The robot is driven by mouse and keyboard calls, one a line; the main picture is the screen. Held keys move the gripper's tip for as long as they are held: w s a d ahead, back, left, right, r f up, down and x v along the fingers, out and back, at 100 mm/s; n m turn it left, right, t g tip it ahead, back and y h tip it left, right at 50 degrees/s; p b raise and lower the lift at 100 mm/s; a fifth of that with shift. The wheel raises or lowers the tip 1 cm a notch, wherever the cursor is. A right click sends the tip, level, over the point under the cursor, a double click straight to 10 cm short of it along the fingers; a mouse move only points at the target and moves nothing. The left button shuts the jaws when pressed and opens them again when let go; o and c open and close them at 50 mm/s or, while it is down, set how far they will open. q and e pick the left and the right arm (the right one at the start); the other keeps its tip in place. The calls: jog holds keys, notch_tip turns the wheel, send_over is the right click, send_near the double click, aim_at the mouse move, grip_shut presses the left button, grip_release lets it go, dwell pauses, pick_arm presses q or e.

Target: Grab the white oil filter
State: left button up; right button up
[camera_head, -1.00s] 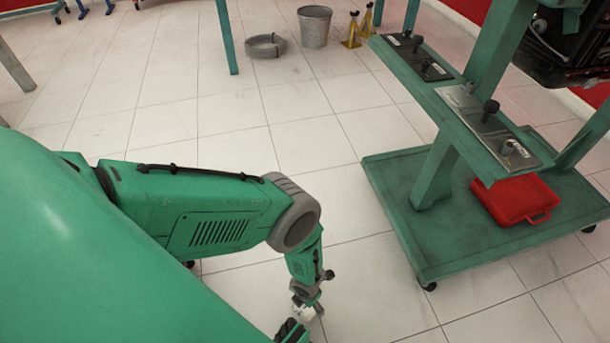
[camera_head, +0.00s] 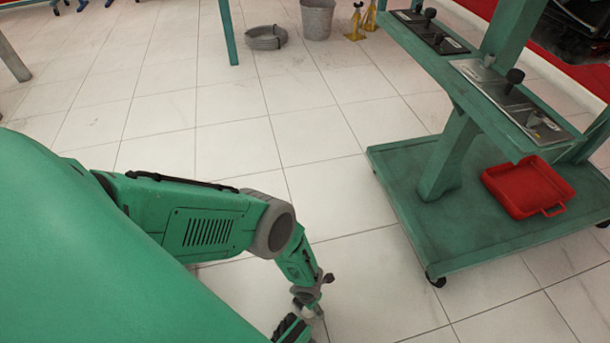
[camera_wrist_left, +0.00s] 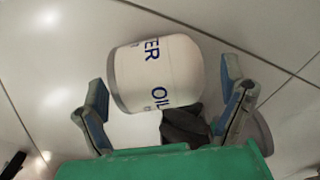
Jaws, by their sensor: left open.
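The white oil filter (camera_wrist_left: 165,75) shows in the left wrist view, with blue lettering on its side and a grey end at its left. It lies between the two spread fingers of my left gripper (camera_wrist_left: 165,92), with a gap between the filter and the right finger. The left finger is close to its grey end; I cannot tell whether they touch. In the head view my left gripper (camera_head: 308,300) is small and low, with a whitish bit at its tip. My right gripper is in neither view.
The tiled floor between is clear.

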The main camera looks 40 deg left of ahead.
pick_arm(q)
jog(key=shift+r, duration=0.1)
jog(key=c, duration=1.4)
jog(key=shift+c, duration=0.2)
